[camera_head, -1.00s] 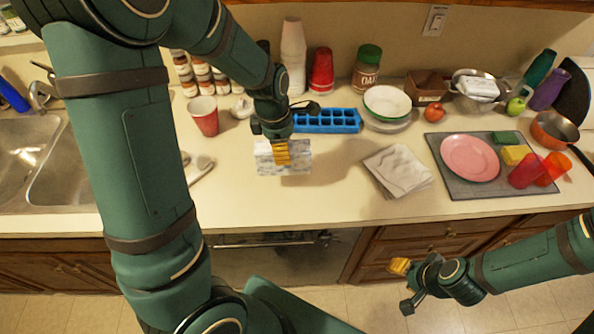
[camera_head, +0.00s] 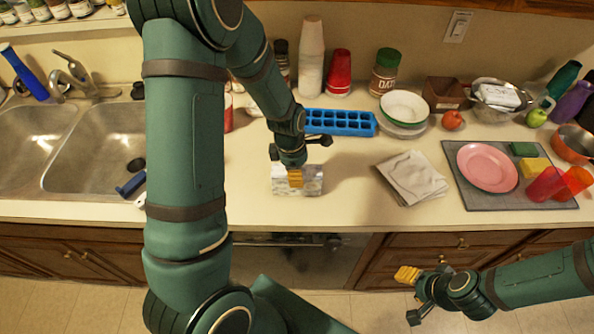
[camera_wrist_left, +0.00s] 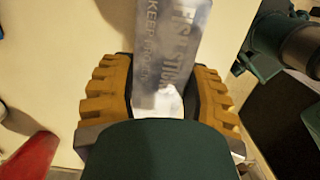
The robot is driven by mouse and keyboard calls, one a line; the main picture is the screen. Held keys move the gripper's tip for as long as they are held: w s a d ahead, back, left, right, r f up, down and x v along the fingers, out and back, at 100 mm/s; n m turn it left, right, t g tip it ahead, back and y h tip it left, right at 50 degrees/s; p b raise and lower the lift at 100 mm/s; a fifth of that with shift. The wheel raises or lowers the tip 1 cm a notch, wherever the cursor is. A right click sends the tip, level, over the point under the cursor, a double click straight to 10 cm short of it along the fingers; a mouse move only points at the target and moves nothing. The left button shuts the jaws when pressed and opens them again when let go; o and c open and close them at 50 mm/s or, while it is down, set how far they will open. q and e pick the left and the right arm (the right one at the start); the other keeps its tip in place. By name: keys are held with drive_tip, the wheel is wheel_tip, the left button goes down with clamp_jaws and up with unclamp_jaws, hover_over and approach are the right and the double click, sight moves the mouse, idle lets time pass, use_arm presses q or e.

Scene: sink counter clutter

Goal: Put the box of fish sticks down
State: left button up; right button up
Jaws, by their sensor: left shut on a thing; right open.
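The box of fish sticks (camera_head: 311,184) is pale grey and white, over the counter (camera_head: 350,215) near its front edge in the head view. My left gripper (camera_head: 296,178) is shut on it from above. In the left wrist view the box (camera_wrist_left: 175,50) shows its lettering between the two orange-yellow fingers of my left gripper (camera_wrist_left: 160,100). I cannot tell whether the box's underside touches the counter. My right gripper (camera_head: 408,276) is open and empty, out in front of the counter, low at the right.
A blue ice tray (camera_head: 340,122) lies behind the box. A folded cloth (camera_head: 412,178) lies to the right, then a grey mat (camera_head: 457,183) with a pink plate (camera_head: 487,167). The sink (camera_head: 92,150) is at the left. Counter between box and cloth is clear.

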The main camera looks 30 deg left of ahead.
use_arm(q)
drive_tip(key=shift+s, duration=0.1)
drive_tip(key=o, duration=1.3)
drive_tip(key=shift+f, duration=0.1)
drive_tip(key=shift+r, duration=0.35)
drive_tip(key=r, duration=0.4)
drive_tip(key=r+p, duration=0.1)
drive_tip(key=r, duration=0.2)
drive_tip(key=a+r, duration=0.1)
drive_tip(key=r, duration=0.3)
drive_tip(key=shift+s+r+p, duration=0.3)
drive_tip(key=shift+s, duration=0.05)
